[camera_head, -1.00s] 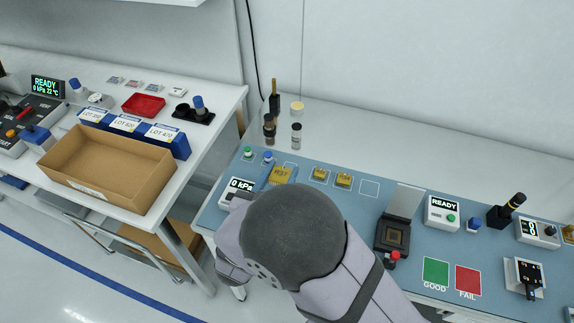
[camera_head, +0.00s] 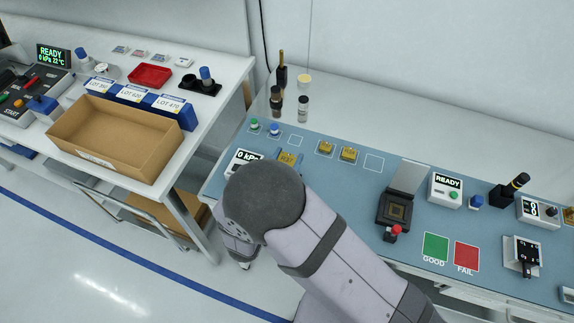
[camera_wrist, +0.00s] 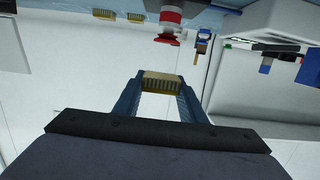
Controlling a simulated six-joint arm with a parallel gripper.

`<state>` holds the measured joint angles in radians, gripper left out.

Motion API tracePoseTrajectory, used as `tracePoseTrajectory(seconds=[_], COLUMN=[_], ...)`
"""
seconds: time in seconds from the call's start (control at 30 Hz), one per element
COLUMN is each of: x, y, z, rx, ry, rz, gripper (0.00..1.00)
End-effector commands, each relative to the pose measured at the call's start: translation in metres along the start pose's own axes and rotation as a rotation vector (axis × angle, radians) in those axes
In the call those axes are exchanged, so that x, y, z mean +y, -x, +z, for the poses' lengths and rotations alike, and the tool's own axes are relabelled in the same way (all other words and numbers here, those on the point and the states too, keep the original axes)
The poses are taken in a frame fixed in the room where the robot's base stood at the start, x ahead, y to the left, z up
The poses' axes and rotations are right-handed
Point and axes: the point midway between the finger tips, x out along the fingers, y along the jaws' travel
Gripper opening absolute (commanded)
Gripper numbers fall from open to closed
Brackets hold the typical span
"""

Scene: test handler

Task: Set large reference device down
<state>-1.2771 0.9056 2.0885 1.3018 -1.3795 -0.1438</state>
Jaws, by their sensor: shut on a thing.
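My gripper (camera_wrist: 160,92), with blue fingers in the wrist view, is shut on a gold device (camera_wrist: 162,78) with comb-like leads along its edge. The device is held clear of other surfaces in that view. In the head view my arm hides the gripper and the held device. On the blue mat (camera_head: 330,190), two gold devices (camera_head: 326,147) (camera_head: 348,154) sit in outlined squares. One outlined square (camera_head: 374,162) to their right is empty, as is another (camera_head: 296,140) to their left. A larger gold block (camera_head: 288,157) with dark lettering lies beside my arm, partly hidden.
An open-lidded socket (camera_head: 396,210) with a red knob stands right of my arm. A pressure display (camera_head: 244,160) is left of my arm. A cardboard box (camera_head: 115,140) stands on the left table.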

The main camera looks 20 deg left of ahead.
Motion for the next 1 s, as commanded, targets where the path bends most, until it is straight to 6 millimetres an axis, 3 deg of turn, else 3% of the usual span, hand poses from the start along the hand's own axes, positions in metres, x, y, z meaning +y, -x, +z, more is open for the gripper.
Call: tracePoseTrajectory(seconds=[0.17,0.6,1.0], x=[0.0,0.0,0.0], y=[0.0,-0.005,-0.006], z=[0.002,0.036,0.04], rx=[0.001,0.0,0.0], ry=[0.001,0.001,0.0], rz=[0.0,-0.001,-0.001], gripper=[0.14,0.14,0.14])
